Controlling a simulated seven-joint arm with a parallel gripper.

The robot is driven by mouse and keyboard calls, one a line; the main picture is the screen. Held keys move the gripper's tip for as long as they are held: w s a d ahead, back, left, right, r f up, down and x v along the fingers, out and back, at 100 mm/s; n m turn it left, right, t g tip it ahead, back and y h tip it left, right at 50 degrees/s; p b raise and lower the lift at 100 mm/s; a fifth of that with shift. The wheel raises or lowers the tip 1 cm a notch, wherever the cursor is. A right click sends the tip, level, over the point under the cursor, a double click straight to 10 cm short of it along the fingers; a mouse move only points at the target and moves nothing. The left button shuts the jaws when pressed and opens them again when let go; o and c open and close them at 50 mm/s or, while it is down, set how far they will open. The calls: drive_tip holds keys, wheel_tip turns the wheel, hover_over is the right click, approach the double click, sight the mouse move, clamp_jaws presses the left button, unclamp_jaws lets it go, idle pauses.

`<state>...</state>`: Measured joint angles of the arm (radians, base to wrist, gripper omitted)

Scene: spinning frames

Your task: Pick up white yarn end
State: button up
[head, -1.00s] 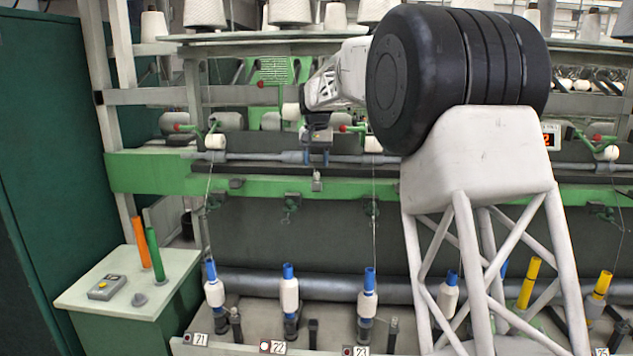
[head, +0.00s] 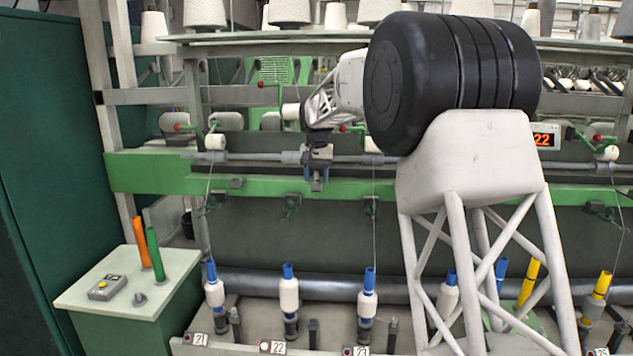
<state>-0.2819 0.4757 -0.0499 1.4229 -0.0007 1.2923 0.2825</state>
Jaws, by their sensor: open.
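My gripper (head: 317,178) points down in front of the grey roller bar and green rail, above spindle 22. It is open, with its jaws around or just in front of a small grey fitting on the rail; I cannot tell which. No white yarn end can be made out at the jaws. The white bobbin (head: 289,294) with a blue top stands upright on spindle 22, well below the gripper, and no strand shows above it. Thin white strands (head: 374,235) run down to the bobbins at 21 and 23.
A red display (head: 541,140) reads 22. The green rail (head: 250,188) crosses behind the gripper. Space between rail and bobbins is mostly open.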

drive_tip(key=c, duration=0.7)
drive_tip(key=shift+r, duration=0.15)
drive_tip(key=shift+c, duration=0.2)
drive_tip(key=shift+r, duration=1.6)
drive_tip(key=shift+s+r, duration=0.1)
drive_tip(key=shift+s, duration=0.1)
drive_tip(key=s+d+r, duration=0.1)
drive_tip(key=s+d, duration=0.3)
drive_tip(key=s, duration=1.1)
drive_tip(key=shift+d+r, duration=0.15)
drive_tip(key=shift+d, duration=0.05)
